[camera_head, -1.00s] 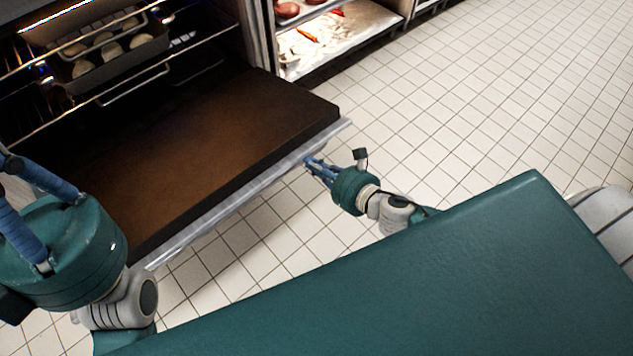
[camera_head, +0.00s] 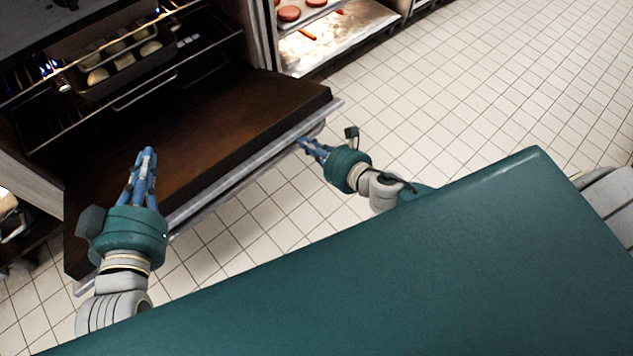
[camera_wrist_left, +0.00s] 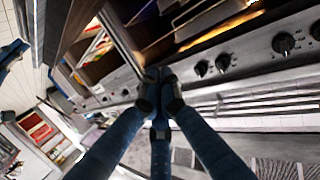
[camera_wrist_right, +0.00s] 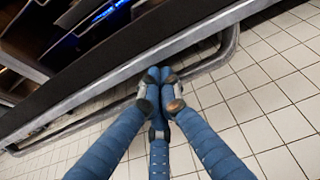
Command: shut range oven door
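The range oven door (camera_head: 240,120) is open, folded down with its dark inner face up in the head view. Its metal handle bar (camera_head: 250,163) runs along the front edge. My left gripper (camera_head: 147,152) has its fingers together and appears over the left part of the door; contact cannot be told. My right gripper (camera_head: 303,144) has its fingers together at the door's front edge, near the right end of the handle. In the right wrist view its fingertips (camera_wrist_right: 160,80) overlap the door edge beside the handle (camera_wrist_right: 222,55); nothing shows gripped between them.
Inside the oven, a dark pan (camera_head: 125,70) with pale round items sits on a wire rack (camera_head: 70,128). To the right is a lit cabinet (camera_head: 340,35) with trays of food. Tiled floor (camera_head: 470,90) is clear to the right. The left wrist view shows range knobs (camera_wrist_left: 283,43).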

